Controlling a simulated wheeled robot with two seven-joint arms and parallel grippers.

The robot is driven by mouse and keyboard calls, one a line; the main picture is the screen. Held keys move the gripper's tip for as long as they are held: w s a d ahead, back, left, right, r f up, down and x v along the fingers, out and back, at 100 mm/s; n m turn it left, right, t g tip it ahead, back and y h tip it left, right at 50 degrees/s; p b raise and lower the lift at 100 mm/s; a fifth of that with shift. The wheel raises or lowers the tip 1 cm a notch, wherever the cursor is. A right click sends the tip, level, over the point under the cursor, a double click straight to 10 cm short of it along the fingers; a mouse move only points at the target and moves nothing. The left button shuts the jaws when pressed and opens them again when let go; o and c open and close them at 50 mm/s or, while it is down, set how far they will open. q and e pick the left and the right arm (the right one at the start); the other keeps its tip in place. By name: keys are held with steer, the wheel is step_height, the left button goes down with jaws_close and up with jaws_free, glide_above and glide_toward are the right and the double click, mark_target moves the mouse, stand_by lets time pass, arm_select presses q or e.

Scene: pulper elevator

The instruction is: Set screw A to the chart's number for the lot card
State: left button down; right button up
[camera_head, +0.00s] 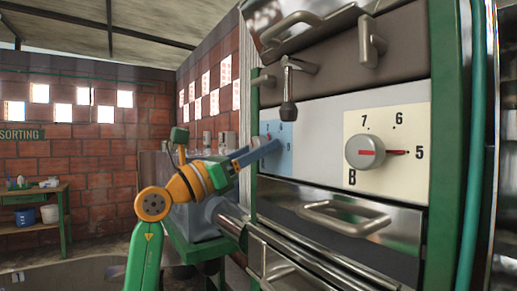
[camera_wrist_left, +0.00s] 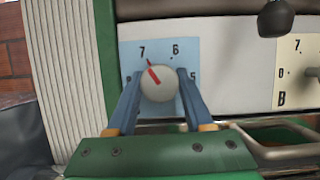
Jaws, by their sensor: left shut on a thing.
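Screw A's knob (camera_wrist_left: 159,86) is a round grey dial with a red line, on a light blue plate (camera_wrist_left: 190,50). In the left wrist view the red line points up and left, toward the 7; a 6 is to its right. My left gripper (camera_head: 262,149) has its blue fingers on either side of the knob and is shut on it. In the head view the fingers mostly hide the knob in front of the blue plate (camera_head: 287,157). My right gripper is out of view. I see no readable lot card or chart.
Screw B's knob (camera_head: 365,152) is on a cream plate to the right, its red pointer toward 5. A dark-knobbed lever (camera_head: 288,109) hangs above, between the plates. A metal handle (camera_head: 345,217) juts out below. A workbench (camera_head: 35,194) stands far left under a SORTING sign (camera_head: 22,134).

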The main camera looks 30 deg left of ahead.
arm_select(q)
steer(key=shift+n, duration=0.4)
steer(key=n+y, duration=0.2)
steer(key=n, duration=0.2)
steer(key=n+y, duration=0.2)
steer(key=n, duration=0.2)
steer(key=shift+s+r+t+y, duration=0.1)
steer(key=shift+r+t+y, duration=0.05)
steer(key=shift+t+y, duration=0.15)
steer(key=n+y, duration=0.1)
steer(key=n, duration=0.2)
steer(key=n+g+y+p, duration=0.1)
steer(key=n, duration=0.2)
steer(key=shift+d+n+y, duration=0.1)
steer(key=shift+n+y, duration=0.3)
steer(key=shift+c, duration=1.5)
jaws_free()
